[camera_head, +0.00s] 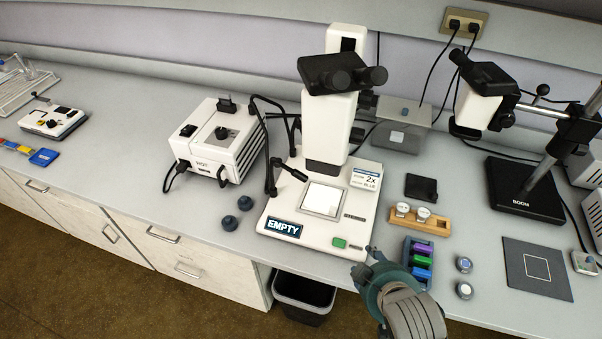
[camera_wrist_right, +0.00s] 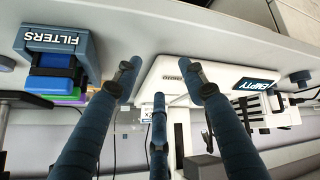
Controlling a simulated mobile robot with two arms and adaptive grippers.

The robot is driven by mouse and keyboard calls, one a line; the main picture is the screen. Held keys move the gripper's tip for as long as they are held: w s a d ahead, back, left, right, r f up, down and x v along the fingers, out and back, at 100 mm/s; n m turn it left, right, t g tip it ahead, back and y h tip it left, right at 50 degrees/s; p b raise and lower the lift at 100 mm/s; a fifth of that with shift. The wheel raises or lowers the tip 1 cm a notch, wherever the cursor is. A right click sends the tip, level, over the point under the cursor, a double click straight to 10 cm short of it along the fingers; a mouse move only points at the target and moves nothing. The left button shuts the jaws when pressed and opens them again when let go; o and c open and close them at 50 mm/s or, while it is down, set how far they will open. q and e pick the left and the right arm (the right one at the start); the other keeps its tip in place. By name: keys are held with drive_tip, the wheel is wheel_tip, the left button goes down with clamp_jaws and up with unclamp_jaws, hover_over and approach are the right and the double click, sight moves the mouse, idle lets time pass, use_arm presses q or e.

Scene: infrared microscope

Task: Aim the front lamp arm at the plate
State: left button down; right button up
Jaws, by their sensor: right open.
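The white microscope (camera_head: 330,110) stands mid-counter, its base marked EMPTY at the front left. The pale square plate (camera_head: 321,199) lies on the base under the head. The black front lamp arm (camera_head: 270,178) bends down at the plate's left, with its short head (camera_head: 291,173) slanting toward the plate's upper left. I cannot tell exactly where it points. My right gripper (camera_head: 366,264) is open and empty at the base's front right corner, away from the lamp arm. Its spread fingers show in the right wrist view (camera_wrist_right: 166,85). My left gripper is out of view.
The white lamp box (camera_head: 218,140) stands left of the microscope, with two dark knobs (camera_head: 237,212) in front. The filter rack (camera_head: 418,262) is close to my right gripper; a wooden holder (camera_head: 420,221) is behind it. A bin (camera_head: 304,291) stands below the counter.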

sight(302, 176)
drive_tip(key=w+a+r+n+t, duration=0.1)
drive_tip(key=w, duration=0.1)
drive_tip(key=w+a+r+n+t, duration=0.1)
drive_tip(key=w+a+r, duration=0.1)
drive_tip(key=w+a+r+t, duration=0.1)
drive_tip(key=w+a, duration=0.1)
drive_tip(key=shift+w+a+r+n+y, duration=0.2)
drive_tip(key=shift+w+n+y, duration=0.1)
drive_tip(key=shift+n+y, duration=0.1)
drive_tip(key=w+a+r+n+t+y, duration=0.2)
drive_tip(key=w+a+r+n+t, duration=0.15)
drive_tip(key=w+a+r, duration=0.35)
drive_tip(key=shift+n, duration=0.45)
drive_tip(key=w+a+f, duration=0.1)
drive_tip(key=w, duration=0.1)
drive_tip(key=w+a+f, duration=0.1)
drive_tip(key=w, duration=0.2)
drive_tip(key=w+a+f+p, duration=0.1)
drive_tip(key=w, duration=0.1)
drive_tip(key=shift+w+a+f, duration=0.2)
drive_tip(key=shift+w+f, duration=0.1)
drive_tip(key=shift+f, duration=0.05)
clamp_jaws()
